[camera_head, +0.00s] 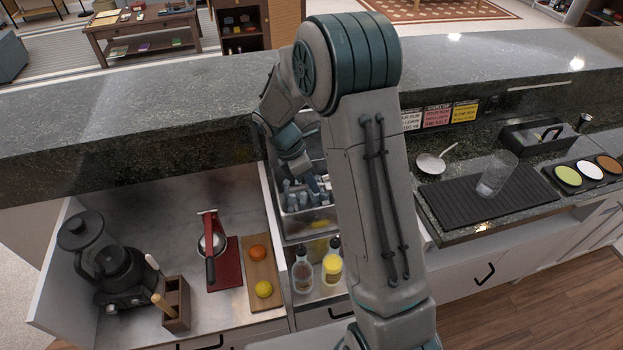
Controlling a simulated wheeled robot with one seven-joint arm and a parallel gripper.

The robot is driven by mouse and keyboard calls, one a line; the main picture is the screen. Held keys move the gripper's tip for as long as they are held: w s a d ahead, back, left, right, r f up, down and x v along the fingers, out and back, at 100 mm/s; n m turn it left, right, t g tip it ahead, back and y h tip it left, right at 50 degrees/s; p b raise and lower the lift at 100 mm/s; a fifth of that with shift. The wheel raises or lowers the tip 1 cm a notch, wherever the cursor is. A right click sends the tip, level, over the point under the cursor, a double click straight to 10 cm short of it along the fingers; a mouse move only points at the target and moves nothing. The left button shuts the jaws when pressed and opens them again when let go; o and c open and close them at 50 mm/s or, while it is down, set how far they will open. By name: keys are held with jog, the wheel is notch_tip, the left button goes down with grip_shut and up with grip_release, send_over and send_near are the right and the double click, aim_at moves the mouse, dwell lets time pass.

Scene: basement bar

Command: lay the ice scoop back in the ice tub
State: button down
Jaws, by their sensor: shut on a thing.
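My gripper (303,188) is small in view, reaching down behind the counter ledge, left of my own forearm. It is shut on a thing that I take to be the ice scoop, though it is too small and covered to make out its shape. The metal ice tub (308,222) sits below and around the gripper in the narrow bay between the left drawer and the right counter. Pale grey-blue pieces show at its top, and I cannot tell ice from gripper parts there. My forearm hides the tub's right side.
Two bottles (302,271) stand in front of the tub. The left bay holds a blender (120,268), a red press (222,262) and a board (262,272) with fruit. On the right counter are a round pale dish (431,164), a glass (496,175) on a black mat (460,205), and a caddy (530,142).

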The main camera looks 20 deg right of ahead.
notch_tip(320, 180, down, 8)
jog(key=b, duration=0.5)
jog(key=shift+f, duration=0.4)
dwell(1.6)
jog(key=c, duration=1.3)
grip_release()
jog(key=b+v, duration=0.1)
jog(key=v, duration=1.3)
jog(key=s+d+r+m+t+y, duration=0.2)
jog(key=s+r+m, duration=0.1)
jog(key=s+m, duration=0.6)
jog(key=s+d+r+m+t+y, duration=0.2)
jog(key=s+m, duration=0.7)
jog(key=s, duration=0.5)
jog(key=shift+s+d+r+t, duration=0.4)
jog(key=shift+d+r+t, duration=0.15)
jog(key=shift+d+t, duration=0.05)
